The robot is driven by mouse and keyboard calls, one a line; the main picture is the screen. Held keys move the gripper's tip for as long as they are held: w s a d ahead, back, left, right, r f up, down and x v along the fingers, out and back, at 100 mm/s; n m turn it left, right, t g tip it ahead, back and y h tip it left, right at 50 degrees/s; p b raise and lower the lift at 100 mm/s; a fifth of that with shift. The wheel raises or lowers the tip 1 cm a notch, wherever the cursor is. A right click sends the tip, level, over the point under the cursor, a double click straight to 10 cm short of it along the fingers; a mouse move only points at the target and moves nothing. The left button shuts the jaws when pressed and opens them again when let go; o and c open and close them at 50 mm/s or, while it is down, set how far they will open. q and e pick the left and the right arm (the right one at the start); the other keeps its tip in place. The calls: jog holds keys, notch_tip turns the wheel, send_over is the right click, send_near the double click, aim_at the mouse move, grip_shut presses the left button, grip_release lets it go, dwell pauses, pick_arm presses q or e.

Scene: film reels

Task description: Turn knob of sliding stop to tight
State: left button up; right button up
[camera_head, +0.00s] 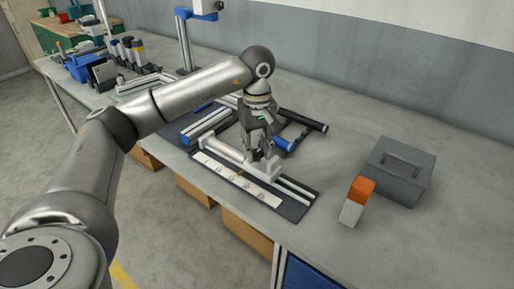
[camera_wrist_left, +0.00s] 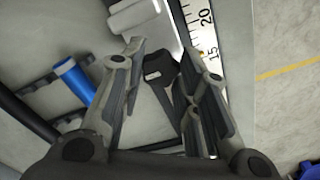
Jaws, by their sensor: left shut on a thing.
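The sliding stop (camera_head: 266,171) is a pale grey block on the rail of a measuring fixture on the bench. Its knob (camera_wrist_left: 159,66) is dark, with a narrow arm, and shows between my left gripper's fingers in the wrist view; the head view hides it. My left gripper (camera_head: 259,153) points down over the stop and is shut on the knob. The stop's pale body also shows in the wrist view (camera_wrist_left: 138,17). A white scale (camera_head: 238,177) runs beside the rail, with 15 and 20 readable in the wrist view. My right gripper is not in view.
A grey lidded box (camera_head: 412,180) and an orange and white block (camera_head: 356,200) stand on the bench at right. A black bar (camera_head: 304,121) with blue parts lies behind the fixture. Bottles (camera_head: 127,50) and tools crowd the far left.

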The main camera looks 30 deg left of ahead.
aim_at(256, 152)
pick_arm(q)
jog(key=shift+r, duration=0.1)
dwell(0.3)
jog(key=o, duration=0.7)
jog(key=shift+o, duration=0.3)
notch_tip(256, 152, up, 12)
dwell(0.5)
